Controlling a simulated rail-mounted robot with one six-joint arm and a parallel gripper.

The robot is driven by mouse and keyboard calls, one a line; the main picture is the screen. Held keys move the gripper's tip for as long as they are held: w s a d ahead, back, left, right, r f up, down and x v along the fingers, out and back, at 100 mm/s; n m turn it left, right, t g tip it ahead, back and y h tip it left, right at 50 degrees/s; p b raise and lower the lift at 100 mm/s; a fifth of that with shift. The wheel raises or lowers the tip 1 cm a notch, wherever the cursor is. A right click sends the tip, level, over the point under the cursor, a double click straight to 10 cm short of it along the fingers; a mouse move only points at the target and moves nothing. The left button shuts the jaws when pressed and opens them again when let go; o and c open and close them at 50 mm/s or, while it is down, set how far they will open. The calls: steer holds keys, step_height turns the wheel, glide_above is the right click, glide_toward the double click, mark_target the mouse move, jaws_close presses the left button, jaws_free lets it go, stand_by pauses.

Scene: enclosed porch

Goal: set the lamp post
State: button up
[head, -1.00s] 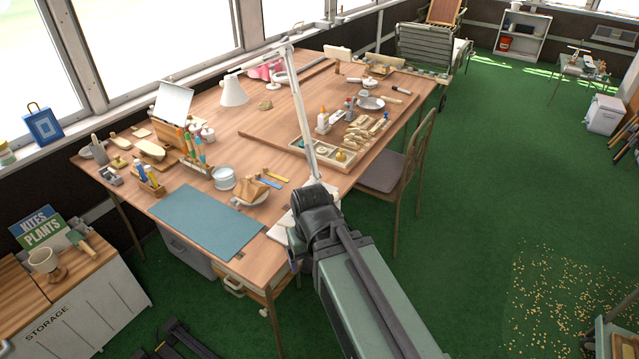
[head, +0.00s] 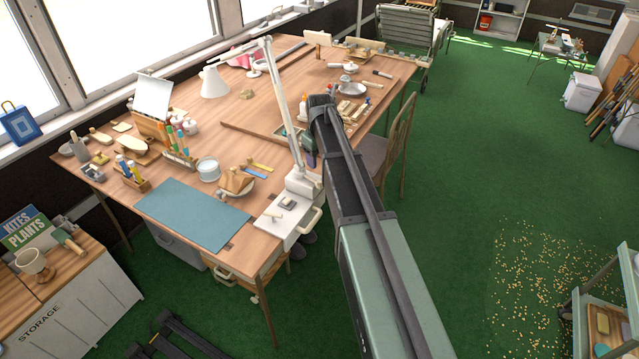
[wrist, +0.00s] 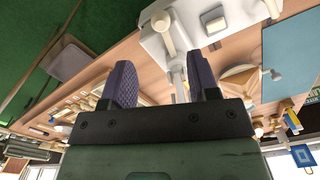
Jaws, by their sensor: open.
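A white jointed lamp with a tilted lower post (head: 281,105) and a conical shade (head: 214,82) stands at the near edge of the wooden desk. The base shows at the top of the wrist view (wrist: 215,18). My gripper (wrist: 163,75) is open, with two purple padded fingers apart and nothing seen held. In the head view my gripper (head: 308,148) is just right of the post, partly hidden by my arm. I cannot tell whether it touches the post.
A chair (head: 395,150) stands right of my arm.

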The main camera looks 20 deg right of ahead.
mark_target(320, 181)
step_height(320, 181, down, 10)
steer(key=b, duration=0.8)
steer(key=shift+r+b, duration=0.1)
steer(key=shift+b, duration=0.25)
steer(key=shift+r, duration=0.15)
steer(key=shift+c, duration=0.3)
jaws_close()
